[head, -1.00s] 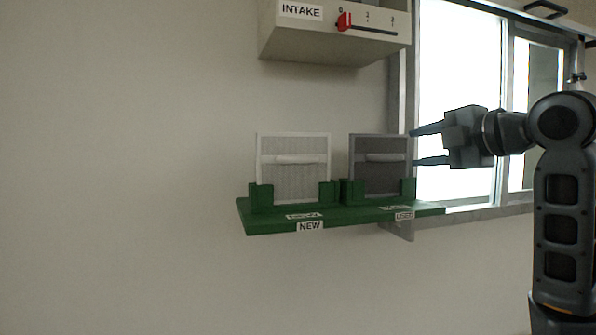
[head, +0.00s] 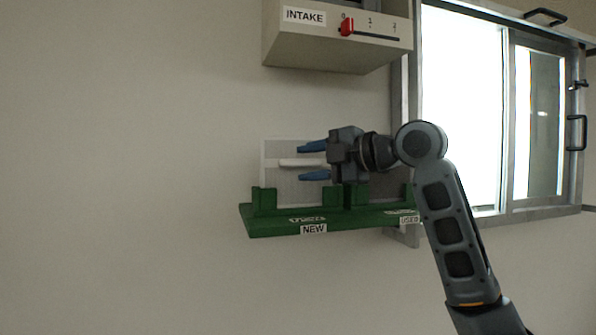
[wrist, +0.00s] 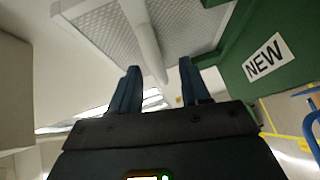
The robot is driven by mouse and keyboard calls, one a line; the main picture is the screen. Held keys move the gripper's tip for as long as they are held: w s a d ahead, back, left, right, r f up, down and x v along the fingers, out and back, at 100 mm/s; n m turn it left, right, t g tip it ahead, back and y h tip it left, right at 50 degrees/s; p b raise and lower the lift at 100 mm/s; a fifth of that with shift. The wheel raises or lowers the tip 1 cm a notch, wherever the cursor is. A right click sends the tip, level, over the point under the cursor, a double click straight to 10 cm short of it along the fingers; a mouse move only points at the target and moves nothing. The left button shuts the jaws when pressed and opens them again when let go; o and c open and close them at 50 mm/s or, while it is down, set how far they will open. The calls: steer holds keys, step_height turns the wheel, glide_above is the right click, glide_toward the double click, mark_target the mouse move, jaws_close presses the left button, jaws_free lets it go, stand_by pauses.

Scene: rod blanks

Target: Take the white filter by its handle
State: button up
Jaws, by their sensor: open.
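The white filter (head: 276,180) stands upright in the left holder of the green shelf, above the NEW label. Its white bar handle (head: 290,162) runs level across its face. My gripper (head: 302,162) is open in front of the filter's right half, one finger above the handle's height and one below. In the wrist view the filter mesh (wrist: 105,28) fills the top, and the handle (wrist: 143,35) ends in the gap between my open fingertips (wrist: 159,67). I cannot tell whether a finger touches it. My gripper and arm hide most of the grey filter.
The green shelf (head: 270,226) carries holder posts beside the filters, and a USED label at its right. The INTAKE box (head: 330,48) with a red slider (head: 346,27) hangs above. A window (head: 460,100) lies to the right. The wall at left is clear.

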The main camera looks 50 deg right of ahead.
steer(key=shift+w, duration=0.1)
jaws_close()
stand_by(0.4)
